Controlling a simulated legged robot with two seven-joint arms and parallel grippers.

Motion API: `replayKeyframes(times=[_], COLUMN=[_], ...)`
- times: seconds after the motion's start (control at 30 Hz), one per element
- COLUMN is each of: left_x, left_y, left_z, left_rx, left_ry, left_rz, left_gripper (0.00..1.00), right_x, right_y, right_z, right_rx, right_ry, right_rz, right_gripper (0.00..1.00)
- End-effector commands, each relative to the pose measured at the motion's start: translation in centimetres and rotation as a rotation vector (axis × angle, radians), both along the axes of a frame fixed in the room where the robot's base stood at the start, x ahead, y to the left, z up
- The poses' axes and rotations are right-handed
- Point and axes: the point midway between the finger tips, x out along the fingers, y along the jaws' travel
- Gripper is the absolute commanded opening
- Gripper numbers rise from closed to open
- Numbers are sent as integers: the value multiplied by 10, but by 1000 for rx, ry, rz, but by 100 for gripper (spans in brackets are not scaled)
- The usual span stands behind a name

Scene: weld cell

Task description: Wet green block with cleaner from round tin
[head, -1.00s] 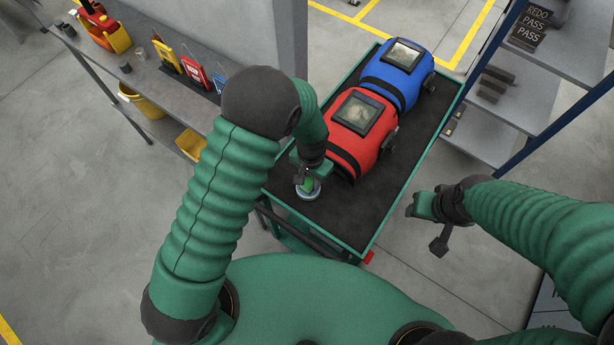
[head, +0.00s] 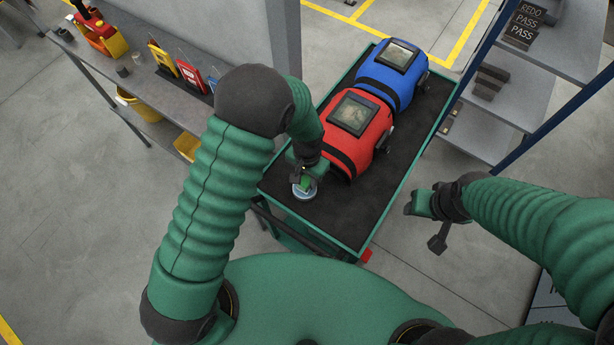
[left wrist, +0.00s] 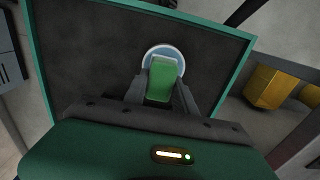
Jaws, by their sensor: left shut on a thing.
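The green block (left wrist: 162,80) is held between the fingers of my left gripper (left wrist: 163,88). It also shows small in the head view (head: 305,183). The round tin (head: 303,193) lies on the cart's dark mat at the near left corner, and its pale rim (left wrist: 163,50) shows around the block's far end in the left wrist view. The block's end is over the tin; I cannot tell whether it touches the contents. My right gripper (head: 420,203) hangs empty to the right of the cart, and its finger gap is not clear.
A red welding helmet (head: 357,125) and a blue welding helmet (head: 395,75) stand on the green-edged cart (head: 385,205). A shelf with yellow bins (head: 140,105) is at left. A blue-post rack (head: 490,125) is at right.

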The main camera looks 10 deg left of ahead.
Motion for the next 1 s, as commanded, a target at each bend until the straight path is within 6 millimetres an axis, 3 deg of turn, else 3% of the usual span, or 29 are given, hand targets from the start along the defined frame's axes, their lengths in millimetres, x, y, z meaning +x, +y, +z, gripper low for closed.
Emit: replayKeyframes(times=[0.03, 0.5, 1.0], left_x=[0, 0, 0], left_y=[0, 0, 0], left_z=[11, 54, 54], left_rx=[0, 0, 0], left_ry=[0, 0, 0], left_rz=[1, 0, 0], left_gripper=[0, 0, 0], right_x=[0, 0, 0], right_y=[0, 0, 0], right_z=[10, 46, 45], right_rx=[0, 0, 0], right_ry=[0, 0, 0], right_rz=[0, 0, 0], right_gripper=[50, 50, 50])
